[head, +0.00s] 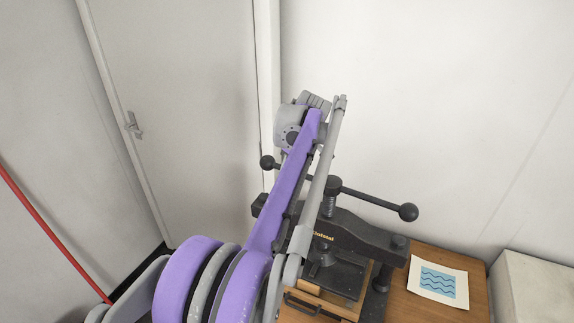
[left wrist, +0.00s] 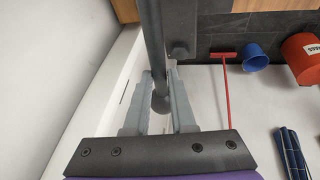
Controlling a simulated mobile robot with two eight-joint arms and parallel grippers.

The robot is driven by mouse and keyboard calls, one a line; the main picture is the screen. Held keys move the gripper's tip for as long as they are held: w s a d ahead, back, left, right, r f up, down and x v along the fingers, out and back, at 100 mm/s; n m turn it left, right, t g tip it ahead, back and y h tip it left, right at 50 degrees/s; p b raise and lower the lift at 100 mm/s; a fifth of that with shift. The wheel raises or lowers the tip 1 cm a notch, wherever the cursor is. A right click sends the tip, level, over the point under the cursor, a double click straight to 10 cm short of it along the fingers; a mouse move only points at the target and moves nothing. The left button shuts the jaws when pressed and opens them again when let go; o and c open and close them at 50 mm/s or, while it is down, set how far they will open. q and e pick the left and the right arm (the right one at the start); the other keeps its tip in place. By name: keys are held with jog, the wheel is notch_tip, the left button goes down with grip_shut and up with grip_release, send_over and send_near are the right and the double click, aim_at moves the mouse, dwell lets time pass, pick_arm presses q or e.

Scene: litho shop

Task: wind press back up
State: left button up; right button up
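The black press (head: 360,232) stands on a wooden table, partly behind my purple and grey left arm. Its crossbar handle (head: 372,200) slopes across the top of the screw (head: 331,203), with a ball knob at the right (head: 408,212) and another at the left (head: 267,162). No fingers show on either knob in the head view. My left gripper (left wrist: 160,85) shows in the left wrist view, its two grey fingers apart. A dark bar with a rounded end (left wrist: 161,103) appears between them; whether they touch it is unclear. My right gripper is not in view.
A print with blue waves (head: 438,282) lies on the wooden table (head: 474,272) right of the press. A pale block (head: 535,288) is at the far right. The left wrist view shows a blue bucket (left wrist: 254,58), a red bucket (left wrist: 303,58) and a red pole (left wrist: 226,100).

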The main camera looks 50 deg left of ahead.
pick_arm(q)
jog(key=o, duration=0.4)
jog(key=shift+f, duration=0.1)
jog(key=v, duration=1.1)
jog(key=shift+p, duration=0.35)
jog(key=shift+f, duration=0.1)
jog(key=s+d+f+m+t+h, duration=0.1)
jog(key=s+d+f+m+t, duration=0.1)
jog(key=d+f+m, duration=0.75)
jog(key=s+d+f+m+t+h, duration=0.25)
jog(key=d+f+m, duration=0.3)
jog(key=d, duration=0.75)
jog(key=s+d+f+m, duration=0.2)
jog(key=d+f, duration=0.1)
jog(key=s+d+f+m+h, duration=0.1)
jog(key=s+d+f+m, duration=0.1)
jog(key=s+f, duration=0.1)
jog(key=s+d+f+m+t, duration=0.1)
jog(key=s+d+f+m, duration=0.1)
jog(key=f, duration=0.3)
jog(key=shift+s+d+f+m+h, duration=0.1)
jog(key=shift+s+d+m+h, duration=0.25)
jog(key=shift+d+m, duration=0.4)
